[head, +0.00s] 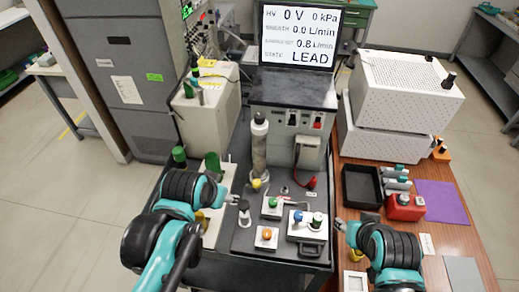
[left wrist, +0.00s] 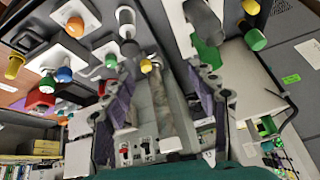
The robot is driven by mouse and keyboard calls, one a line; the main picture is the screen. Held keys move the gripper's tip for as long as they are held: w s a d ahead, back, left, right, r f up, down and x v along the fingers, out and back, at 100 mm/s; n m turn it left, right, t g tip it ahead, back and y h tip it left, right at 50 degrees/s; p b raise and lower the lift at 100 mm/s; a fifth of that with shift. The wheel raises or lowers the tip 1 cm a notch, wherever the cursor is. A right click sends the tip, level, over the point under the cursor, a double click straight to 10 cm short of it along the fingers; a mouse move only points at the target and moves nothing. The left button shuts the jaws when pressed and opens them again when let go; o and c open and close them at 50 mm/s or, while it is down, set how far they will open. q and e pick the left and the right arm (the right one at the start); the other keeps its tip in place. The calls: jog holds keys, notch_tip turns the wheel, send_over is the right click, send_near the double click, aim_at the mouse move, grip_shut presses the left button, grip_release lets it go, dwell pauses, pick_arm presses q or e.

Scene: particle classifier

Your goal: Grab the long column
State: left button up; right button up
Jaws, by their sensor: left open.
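The long column (head: 259,150) is a grey upright cylinder with a pale top, standing on the dark bench in front of the black-topped instrument. A yellow knob sits at its foot. My left gripper (head: 232,198) is low, to the left and front of the column. In the left wrist view the column (left wrist: 165,100) shows between the two spread fingers of my left gripper (left wrist: 158,105), which is open and holds nothing. I cannot tell how far it is from the fingertips. My right gripper (head: 342,226) is at the right of the bench, largely hidden by its arm, its jaw state unclear.
Small boxes with a green knob (head: 272,205), an orange knob (head: 266,236) and a blue knob (head: 298,217) stand in front of the column. A white unit (head: 207,115) is at the left. A black tray (head: 361,187) and red box (head: 404,207) lie on the wooden table.

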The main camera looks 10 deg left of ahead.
pick_arm(q)
jog(key=w+d+r+m+g+p, duration=0.1)
jog(key=w+r+m+p, duration=0.25)
jog(key=w+r, duration=0.3)
notch_tip(320, 180, up, 6)
jog(key=m+g+p, duration=0.5)
jog(key=m+p, duration=0.6)
jog(key=p, duration=0.2)
send_over(259, 126)
jog(key=shift+w+f, duration=0.1)
jog(key=shift+w, duration=0.05)
jog(key=shift+w+d+f+m, duration=0.2)
jog(key=shift+w+f+m, duration=0.2)
jog(key=shift+m, duration=0.15)
jog(key=f, duration=0.7)
jog(key=shift+w+a+f, duration=0.2)
jog(key=shift+a+f, duration=0.05)
jog(key=shift+f, duration=0.1)
grip_shut()
pick_arm(e)
notch_tip(259, 126, up, 18)
jog(key=shift+w, duration=0.15)
